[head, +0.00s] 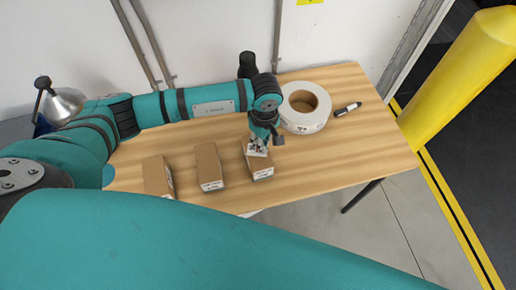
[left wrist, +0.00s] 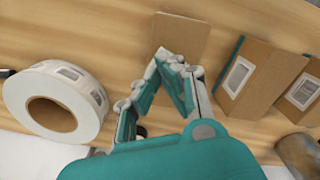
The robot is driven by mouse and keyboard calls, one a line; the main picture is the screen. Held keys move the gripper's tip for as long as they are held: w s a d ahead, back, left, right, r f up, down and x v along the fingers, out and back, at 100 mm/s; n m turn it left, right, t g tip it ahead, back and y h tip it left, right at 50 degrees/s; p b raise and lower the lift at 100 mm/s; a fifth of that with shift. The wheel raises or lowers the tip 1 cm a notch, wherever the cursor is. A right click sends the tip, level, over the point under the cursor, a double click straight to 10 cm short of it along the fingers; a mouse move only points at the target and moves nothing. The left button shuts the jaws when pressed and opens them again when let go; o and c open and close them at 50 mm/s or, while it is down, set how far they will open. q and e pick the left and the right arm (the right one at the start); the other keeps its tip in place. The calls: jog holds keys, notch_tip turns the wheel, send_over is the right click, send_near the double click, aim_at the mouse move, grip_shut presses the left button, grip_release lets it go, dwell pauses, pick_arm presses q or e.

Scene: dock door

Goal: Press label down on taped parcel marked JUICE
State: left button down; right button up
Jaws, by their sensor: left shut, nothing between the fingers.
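Three brown parcels lie in a row on the wooden table: a left one (head: 157,174), a middle one (head: 209,163) and a right one (head: 262,174). My left gripper (head: 258,150) is shut and empty, pointing down over the right parcel's top. In the left wrist view the gripper (left wrist: 178,62) covers part of that parcel (left wrist: 181,30); I cannot tell whether the fingertips touch it. No label shows on its uncovered top. A neighbouring parcel (left wrist: 262,62) bears a pale label and a teal strip. The word JUICE is not readable. My right gripper is out of view.
A white label roll (head: 303,118) stands just behind and right of the right parcel. A dark marker (head: 348,109) lies right of the roll. The table's (head: 375,145) right part is mostly clear. A yellow bollard (head: 465,75) stands beyond its right end.

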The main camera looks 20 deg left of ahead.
pick_arm(q)
jog(key=shift+f+b, duration=0.35)
dwell(0.3)
dwell(0.5)
jog(key=shift+r, duration=0.2)
notch_tip(320, 180, up, 7)
jog(key=p, duration=0.3)
jog(key=shift+f+p, duration=0.15)
jog(key=shift+p, duration=0.15)
